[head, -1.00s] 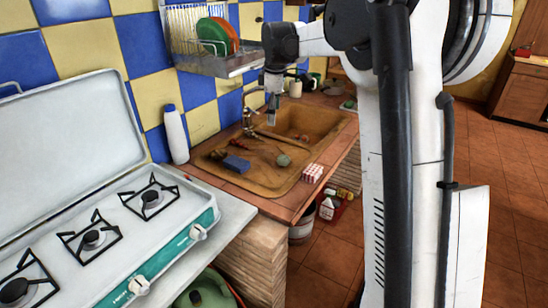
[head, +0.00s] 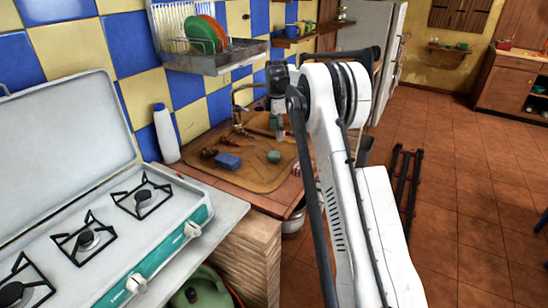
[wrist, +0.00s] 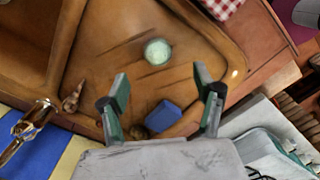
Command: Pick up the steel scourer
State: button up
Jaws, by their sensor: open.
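The steel scourer appears to be the small round, pale grey-green object (head: 273,156) on the sink's drainboard; it also shows in the wrist view (wrist: 157,52), up from the fingertips. My gripper (wrist: 162,84) is open and empty, pointing down above the drainboard. In the head view my gripper (head: 278,130) hangs over the sink area, behind the scourer in the picture. A blue sponge (wrist: 163,115) shows between the fingers in the wrist view, below them and apart; it also lies left of the scourer in the head view (head: 228,160).
The brown sink unit (head: 255,181) has a tap (wrist: 38,112) at the wall side. Small brown items (head: 208,152) lie near the sponge. A red-and-white checked item (wrist: 217,7) sits at the edge. A white bottle (head: 166,134) and stove (head: 125,235) stand left. A dish rack (head: 212,60) hangs above.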

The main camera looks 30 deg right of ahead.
send_over(274, 153)
jog(key=f, duration=0.5)
jog(key=shift+s+d+f, duration=0.3)
jog(key=shift+f, duration=0.1)
jog(key=shift+w+a+f, duration=0.15)
jog(key=shift+w+f, duration=0.05)
jog(key=shift+f, duration=1.15)
jog(key=shift+w+a+f, duration=0.15)
jog(key=shift+f, duration=1.2)
jog(key=c, duration=1)
jog(key=shift+r, duration=0.2)
jog(key=shift+r, duration=0.25)
jog(key=r, duration=0.3)
jog(key=shift+a+r, duration=0.3)
jog(key=shift+r, duration=0.05)
jog(key=s+a+r, duration=0.1)
jog(key=a+r, duration=0.1)
jog(key=a, duration=0.1)
jog(key=s+a+r, duration=0.1)
jog(key=a+r, duration=0.1)
jog(key=a, duration=0.2)
jog(key=s+a+r, duration=0.1)
jog(key=a+r, duration=0.1)
jog(key=a, duration=0.1)
jog(key=shift+s+a+r, duration=0.25)
